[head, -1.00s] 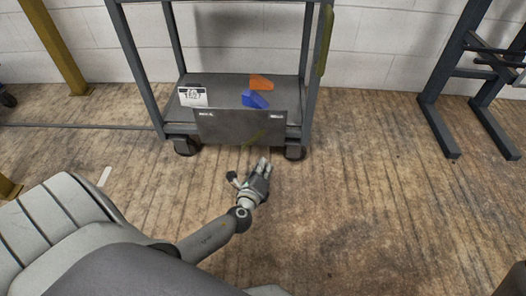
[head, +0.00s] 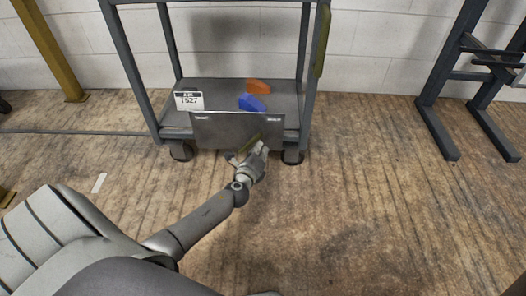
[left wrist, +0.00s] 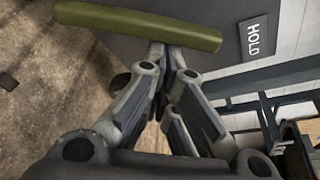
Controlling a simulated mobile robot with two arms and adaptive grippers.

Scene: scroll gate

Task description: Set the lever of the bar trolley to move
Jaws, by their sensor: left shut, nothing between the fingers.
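The grey bar trolley (head: 312,70) stands against the wall in the head view. Its dark front panel (head: 215,135) carries a small label (head: 202,118) at upper left, too small to read, and one at upper right that reads HOLD in the left wrist view (left wrist: 256,38). The olive-green lever (head: 249,143) is on the panel, slanting up to the right. It crosses the top of the left wrist view (left wrist: 140,24). My left gripper (head: 256,150) is shut and empty, its fingertips (left wrist: 167,52) right at the lever; I cannot tell if they touch. My right gripper is out of view.
On the trolley's lower shelf are a blue piece (head: 252,103), an orange piece (head: 257,85) and a number card (head: 189,101). A dark metal frame (head: 437,120) stands at right. The wooden floor (head: 370,200) between is clear.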

